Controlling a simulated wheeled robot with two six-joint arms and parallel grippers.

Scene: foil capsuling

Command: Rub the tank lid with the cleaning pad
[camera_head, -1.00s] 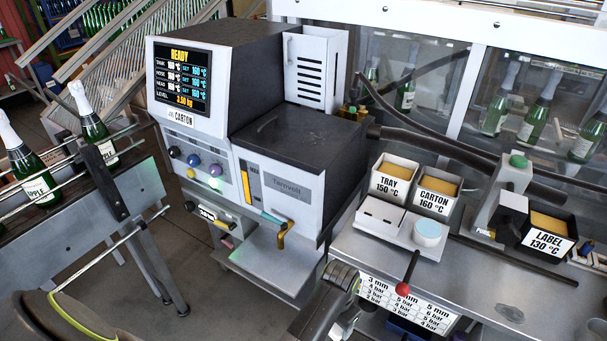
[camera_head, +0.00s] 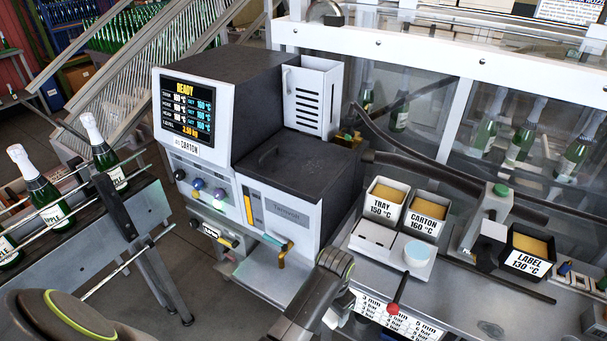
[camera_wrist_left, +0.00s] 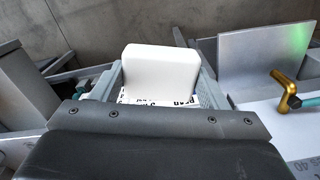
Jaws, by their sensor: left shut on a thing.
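The tank lid (camera_head: 297,158) is the dark, flat top with a handle on the grey melter, left of centre in the head view. It lies closed. My left gripper (camera_head: 338,310) is low in the head view, in front of and below the lid, apart from it, and mostly hidden by its own dark wrist. In the left wrist view the gripper (camera_wrist_left: 160,88) is shut on a white block with rounded corners, seemingly the cleaning pad (camera_wrist_left: 160,72). My right gripper is not in view.
A brass tap (camera_head: 284,254) sticks out of the melter's front above a shelf. The taller cabinet with a screen (camera_head: 187,107) stands behind left of the lid. Labelled boxes (camera_head: 386,201) and a red-knobbed lever (camera_head: 393,308) are to the right. Bottles (camera_head: 45,197) stand at left.

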